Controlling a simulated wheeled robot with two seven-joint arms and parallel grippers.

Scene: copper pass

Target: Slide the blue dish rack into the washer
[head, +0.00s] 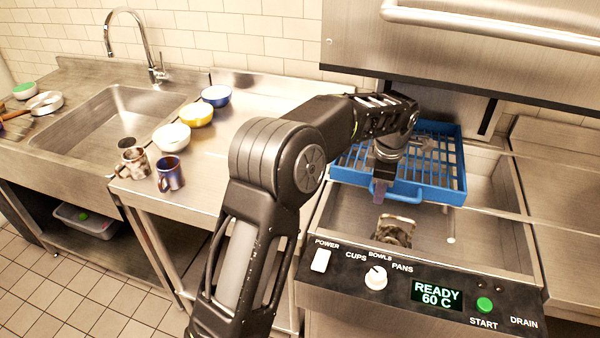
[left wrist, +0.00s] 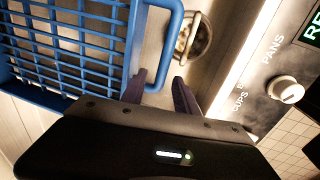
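The blue dish rack (head: 452,180) sits at the back of the washer's open basin (head: 470,240), under the raised hood (head: 470,50). It looks empty, and its front handle (head: 407,195) points toward me. My left gripper (head: 380,187) reaches down over the rack's front left side, at the handle. In the left wrist view, the rack (left wrist: 70,45) is at upper left, and its handle bar (left wrist: 175,45) runs down between the two dark fingers (left wrist: 162,82). The fingers stand apart, with gaps visible beside the bar. My right gripper is not in view.
The washer's front panel (head: 420,292) has a knob, a display reading READY 60 C and a green button. Left of the washer, a steel counter holds two mugs (head: 170,172) and several bowls (head: 197,114), beside a sink (head: 110,120). The counter at right (head: 560,170) looks clear.

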